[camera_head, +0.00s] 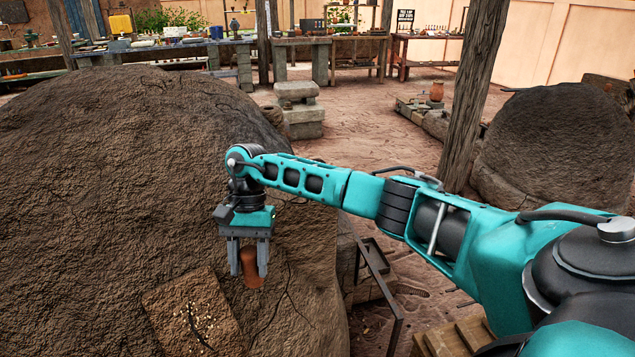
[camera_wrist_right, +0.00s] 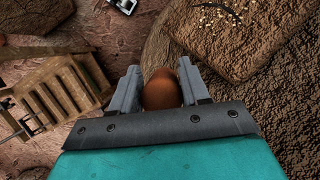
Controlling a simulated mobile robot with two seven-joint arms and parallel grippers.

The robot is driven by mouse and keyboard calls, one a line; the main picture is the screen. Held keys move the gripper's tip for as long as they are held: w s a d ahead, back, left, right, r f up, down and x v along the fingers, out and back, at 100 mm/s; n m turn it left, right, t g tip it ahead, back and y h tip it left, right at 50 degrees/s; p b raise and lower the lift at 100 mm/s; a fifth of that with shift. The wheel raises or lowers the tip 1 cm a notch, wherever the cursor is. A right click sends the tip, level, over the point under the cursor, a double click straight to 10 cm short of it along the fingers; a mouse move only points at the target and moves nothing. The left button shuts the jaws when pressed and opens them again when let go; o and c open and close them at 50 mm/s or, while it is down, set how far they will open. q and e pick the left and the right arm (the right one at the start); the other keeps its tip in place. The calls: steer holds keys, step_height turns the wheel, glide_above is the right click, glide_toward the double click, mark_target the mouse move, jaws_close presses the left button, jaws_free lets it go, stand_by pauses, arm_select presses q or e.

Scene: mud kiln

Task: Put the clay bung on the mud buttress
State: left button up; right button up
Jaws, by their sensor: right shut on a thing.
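The clay bung (camera_head: 251,268) is a small reddish-brown piece, upright between the two fingers of my right gripper (camera_head: 249,271). My right gripper is shut on it and points down, with the bung's lower end showing below the fingertips. In the right wrist view the rounded bung (camera_wrist_right: 162,92) sits between both fingers. The mud buttress (camera_head: 190,312) appears as a flat-topped brown block with pale specks, against the big mud mound. It lies below and left of the bung; it also shows in the right wrist view (camera_wrist_right: 222,40). The bung looks apart from it. My left gripper is not seen.
The big mud mound (camera_head: 110,170) fills the left side, close to my right gripper. A dark metal frame (camera_head: 382,285) and a wooden crate (camera_head: 455,338) stand right of it. A wooden post (camera_head: 470,95) and second mound (camera_head: 560,145) are farther right.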

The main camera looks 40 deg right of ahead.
steer(key=w+d+r+m+t, duration=0.3)
steer(key=w+d+r+m, duration=0.2)
steer(key=d+r+m, duration=0.25)
steer(key=w+d+r+m+t, duration=0.3)
steer(key=w+d+r+m, duration=0.25)
steer(key=r+m, duration=0.25)
steer(key=d+r+m+t+h+p, duration=0.15)
steer(key=d+r+m+h, duration=0.25)
steer(key=d+r+m, duration=0.9)
arm_select(q)
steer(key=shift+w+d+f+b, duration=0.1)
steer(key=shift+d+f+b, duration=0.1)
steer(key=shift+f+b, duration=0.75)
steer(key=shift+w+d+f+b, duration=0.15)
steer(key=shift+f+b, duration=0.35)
steer(key=shift+b, duration=0.75)
arm_select(e)
steer(key=shift+f+m+g+h, duration=0.1)
steer(key=shift+f+m+h, duration=0.55)
steer(key=shift+f, duration=2.65)
steer(key=shift+f+m+g, duration=0.1)
steer(key=shift+f+m, duration=1.1)
steer(key=shift+f, duration=2.15)
steer(key=shift+f+m+g+h, duration=0.1)
steer(key=shift+f+m+h, duration=0.55)
steer(key=shift+f, duration=2.65)
